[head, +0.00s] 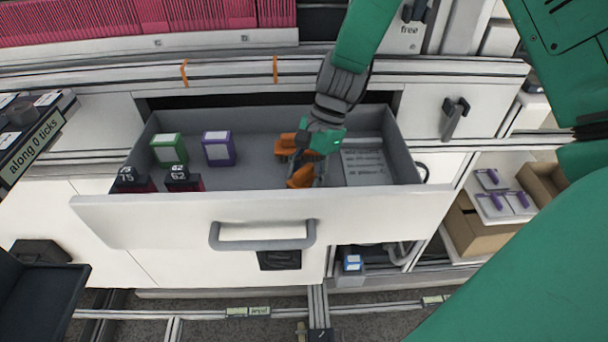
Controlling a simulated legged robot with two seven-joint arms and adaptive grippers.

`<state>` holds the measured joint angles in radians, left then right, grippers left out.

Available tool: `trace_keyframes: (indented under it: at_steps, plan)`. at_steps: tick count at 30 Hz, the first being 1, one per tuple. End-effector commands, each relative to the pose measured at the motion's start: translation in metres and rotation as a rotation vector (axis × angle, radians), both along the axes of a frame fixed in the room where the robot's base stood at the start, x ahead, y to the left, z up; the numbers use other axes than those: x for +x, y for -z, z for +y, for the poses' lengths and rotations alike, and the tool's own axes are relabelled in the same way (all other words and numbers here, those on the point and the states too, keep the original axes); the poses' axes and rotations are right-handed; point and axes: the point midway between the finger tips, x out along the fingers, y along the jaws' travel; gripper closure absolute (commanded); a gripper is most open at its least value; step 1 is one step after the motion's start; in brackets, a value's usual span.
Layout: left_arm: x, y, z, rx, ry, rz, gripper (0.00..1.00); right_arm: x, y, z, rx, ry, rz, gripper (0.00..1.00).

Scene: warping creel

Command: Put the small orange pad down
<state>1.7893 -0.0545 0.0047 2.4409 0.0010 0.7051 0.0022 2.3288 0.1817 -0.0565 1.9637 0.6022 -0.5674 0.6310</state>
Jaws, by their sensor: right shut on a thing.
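My right gripper (308,172) reaches down into the open grey drawer (262,176). It is shut on an orange piece (300,178), taken as the small orange pad, low in the drawer near its front wall. The fingers hide part of this piece. Another orange patch (287,146) shows just behind and left of the fingers. I cannot tell whether the two are one thing, or whether the held piece touches the drawer floor. My left gripper is not in view.
A green box (169,150) and a purple box (219,149) stand at the drawer's left. Two dark red-based blocks (183,180) sit near its front left. A grey printed card (366,166) lies at the right. Drawer floor between purple box and gripper is bare.

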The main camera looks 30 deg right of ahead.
Motion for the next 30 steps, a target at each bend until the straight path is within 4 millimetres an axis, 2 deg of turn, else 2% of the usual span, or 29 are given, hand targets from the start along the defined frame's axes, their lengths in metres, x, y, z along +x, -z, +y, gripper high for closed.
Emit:
trace_keyframes:
  at_steps: [10, 11, 12, 30]
  plan:
    - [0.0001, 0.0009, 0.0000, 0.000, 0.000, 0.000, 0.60, 0.0000, 0.0040, 0.0000, -0.001, 0.000, -0.002, 0.98]
    - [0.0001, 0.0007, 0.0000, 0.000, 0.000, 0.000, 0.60, 0.0002, 0.0036, 0.0000, 0.000, 0.000, -0.002, 0.51]
    - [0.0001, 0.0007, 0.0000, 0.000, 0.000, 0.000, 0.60, 0.0003, 0.0038, -0.0001, -0.001, 0.000, -0.002, 0.41]
    - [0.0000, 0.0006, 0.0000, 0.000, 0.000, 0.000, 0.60, 0.0003, 0.0031, -0.0002, -0.001, 0.000, -0.002, 0.41]
